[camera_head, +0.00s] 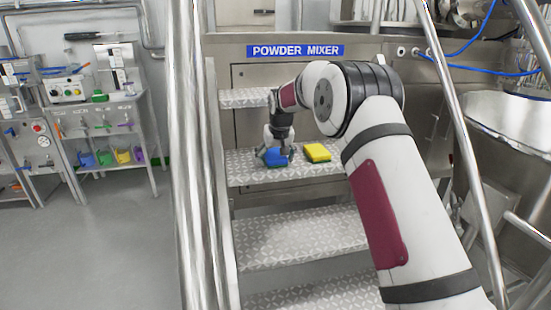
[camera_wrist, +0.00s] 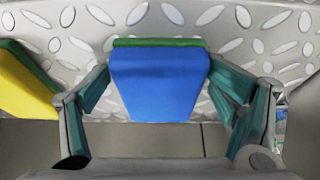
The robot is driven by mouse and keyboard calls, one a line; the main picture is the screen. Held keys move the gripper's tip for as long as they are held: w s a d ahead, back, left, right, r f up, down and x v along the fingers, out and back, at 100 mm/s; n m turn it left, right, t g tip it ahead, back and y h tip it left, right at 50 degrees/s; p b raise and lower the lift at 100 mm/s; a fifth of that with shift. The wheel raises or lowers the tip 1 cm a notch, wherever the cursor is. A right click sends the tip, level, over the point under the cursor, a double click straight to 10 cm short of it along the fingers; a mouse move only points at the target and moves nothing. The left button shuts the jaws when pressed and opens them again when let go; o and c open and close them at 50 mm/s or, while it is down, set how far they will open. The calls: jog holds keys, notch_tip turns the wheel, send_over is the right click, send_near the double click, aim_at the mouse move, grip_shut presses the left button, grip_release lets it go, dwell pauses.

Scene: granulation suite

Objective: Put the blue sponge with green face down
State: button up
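The blue sponge (camera_head: 276,157) with a green face sits on a patterned metal stair tread. In the wrist view the blue sponge (camera_wrist: 160,85) shows its blue side towards the camera, with a green strip along its far edge. In the head view a thin green edge shows low on it, under the blue. My gripper (camera_head: 277,150) is directly above and around it, pointing down. The sponge's underside is hidden.
A yellow sponge with green (camera_head: 317,152) lies on the same tread to the right; it also shows at the wrist view's left edge (camera_wrist: 22,85). Metal handrails (camera_head: 188,150) flank the stairs. A lower tread (camera_head: 290,235) is bare. A "POWDER MIXER" sign (camera_head: 295,51) is behind.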

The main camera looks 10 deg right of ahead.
jog(key=shift+s+r, duration=0.1)
jog(key=shift+r, duration=0.05)
jog(key=w+p+v, duration=0.1)
jog(key=p+v, duration=0.2)
jog(key=v, duration=0.9)
jog(key=s+r, duration=0.8)
jog(key=s, duration=0.6)
jog(key=s+r+g, duration=0.2)
jog(key=s+r, duration=0.1)
jog(key=s, duration=1.4)
jog(key=s+f, duration=0.4)
jog(key=s, duration=1)
jog(key=s+f+g, duration=0.1)
jog(key=s+f, duration=0.3)
jog(key=s, duration=1)
jog(key=shift+s+d+f+g, duration=0.3)
jog(key=shift+f, duration=0.05)
